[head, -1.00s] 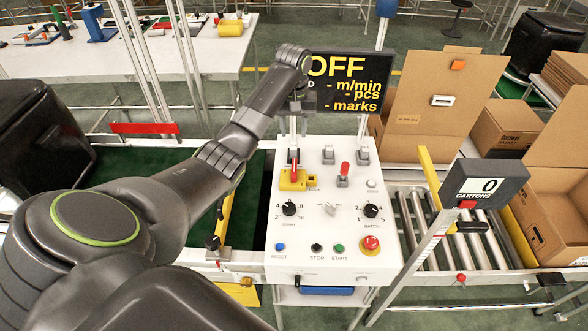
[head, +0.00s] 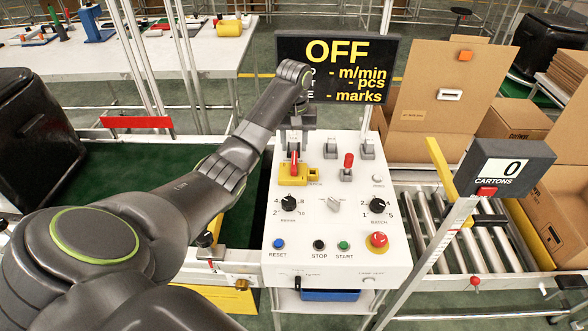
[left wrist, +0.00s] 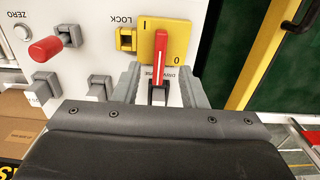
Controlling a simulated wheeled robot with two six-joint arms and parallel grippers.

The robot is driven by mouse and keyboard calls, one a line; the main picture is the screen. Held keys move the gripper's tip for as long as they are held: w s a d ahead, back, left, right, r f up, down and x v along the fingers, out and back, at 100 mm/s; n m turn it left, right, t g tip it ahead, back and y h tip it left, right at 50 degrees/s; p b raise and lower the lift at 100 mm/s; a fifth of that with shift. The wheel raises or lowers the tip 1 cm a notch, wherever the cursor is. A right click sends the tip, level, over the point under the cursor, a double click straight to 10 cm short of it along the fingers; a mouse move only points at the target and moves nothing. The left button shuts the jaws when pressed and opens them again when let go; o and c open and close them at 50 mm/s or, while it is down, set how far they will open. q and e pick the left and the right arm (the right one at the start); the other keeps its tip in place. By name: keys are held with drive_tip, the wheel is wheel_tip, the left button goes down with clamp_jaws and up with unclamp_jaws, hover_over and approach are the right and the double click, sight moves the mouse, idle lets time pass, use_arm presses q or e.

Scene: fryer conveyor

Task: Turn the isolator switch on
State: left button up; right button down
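The isolator switch is a yellow plate (head: 287,180) with a red handle (head: 294,163) at the back left of the white control panel (head: 330,230). In the left wrist view the handle (left wrist: 161,58) lies lengthwise over the plate (left wrist: 178,40), which is marked I and 0. My left gripper (left wrist: 160,82) is open, with its grey fingers on either side of the handle's lower end and gaps visible. In the head view it hangs over the switch and partly hides it. The display (head: 345,70) reads OFF. My right gripper is out of view.
A red-tipped lever (head: 347,162) stands right of the switch, with grey levers (head: 366,149) behind. A yellow lock piece (left wrist: 126,39) sits beside the plate. Knobs, buttons and a red emergency stop (head: 378,240) are nearer. A carton counter (head: 498,168) stands on the right.

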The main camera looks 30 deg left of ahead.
sight(294, 165)
use_arm(q)
wheel_tip(294, 165, down, 7)
drive_tip(key=shift+f, duration=0.2)
clamp_jaws()
idle(0.3)
